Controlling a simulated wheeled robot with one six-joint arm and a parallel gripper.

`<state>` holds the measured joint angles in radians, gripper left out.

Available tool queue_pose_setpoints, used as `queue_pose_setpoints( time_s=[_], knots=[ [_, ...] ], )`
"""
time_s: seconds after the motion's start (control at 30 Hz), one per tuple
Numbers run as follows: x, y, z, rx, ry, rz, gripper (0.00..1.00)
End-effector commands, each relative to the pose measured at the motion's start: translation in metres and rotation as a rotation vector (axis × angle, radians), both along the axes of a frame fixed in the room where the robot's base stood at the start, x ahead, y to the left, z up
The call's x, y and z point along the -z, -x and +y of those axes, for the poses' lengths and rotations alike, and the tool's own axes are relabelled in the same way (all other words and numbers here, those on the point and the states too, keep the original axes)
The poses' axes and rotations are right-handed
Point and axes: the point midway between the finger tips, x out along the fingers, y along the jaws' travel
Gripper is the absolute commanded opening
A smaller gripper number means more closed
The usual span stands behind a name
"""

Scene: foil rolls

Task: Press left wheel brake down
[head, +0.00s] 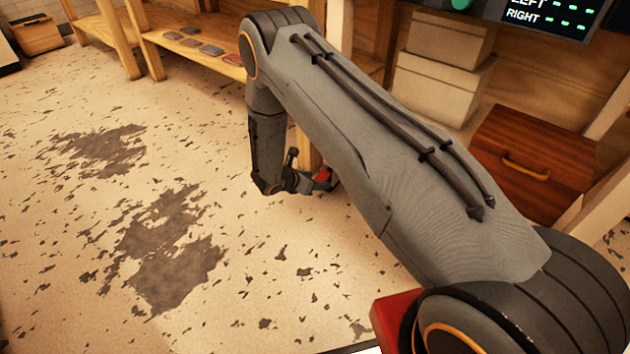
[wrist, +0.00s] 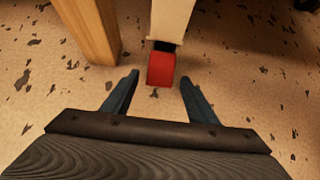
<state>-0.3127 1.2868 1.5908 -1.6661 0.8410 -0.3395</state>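A red block-like part (wrist: 161,69), which looks like a wheel brake, sits at the lower end of a pale post (wrist: 172,18) in the wrist view. A dark piece joins it to the post. In the head view a red part (head: 323,178) shows beside my gripper (head: 298,181), partly hidden by my arm. In the wrist view my gripper (wrist: 159,80) is open, with one dark finger on each side of the red part's near end. Nothing is held between the fingers. I cannot tell whether they touch it. No wheel is clearly visible.
A wooden leg (wrist: 88,30) stands left of the post. A wooden bench (head: 190,45) with several flat items is behind. Boxes (head: 440,80) and a brown drawer unit (head: 530,165) stand right. A screen (head: 548,15) reads LEFT and RIGHT. The patchy floor (head: 70,230) is clear at left.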

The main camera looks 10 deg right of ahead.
Motion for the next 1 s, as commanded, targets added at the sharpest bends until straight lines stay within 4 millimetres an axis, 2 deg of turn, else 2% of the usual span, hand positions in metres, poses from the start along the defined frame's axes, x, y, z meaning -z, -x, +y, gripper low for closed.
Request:
queue_pose_setpoints(
  time_s=[0.33,0.73,1.0],
  knots=[
    [-0.006,0.003,0.005,-0.001,0.0,-0.001,0.53],
    [-0.044,0.031,0.043,-0.003,0.001,0.0,0.53],
    [-0.049,0.036,0.05,0.0,0.0,0.0,0.53]
  ],
)
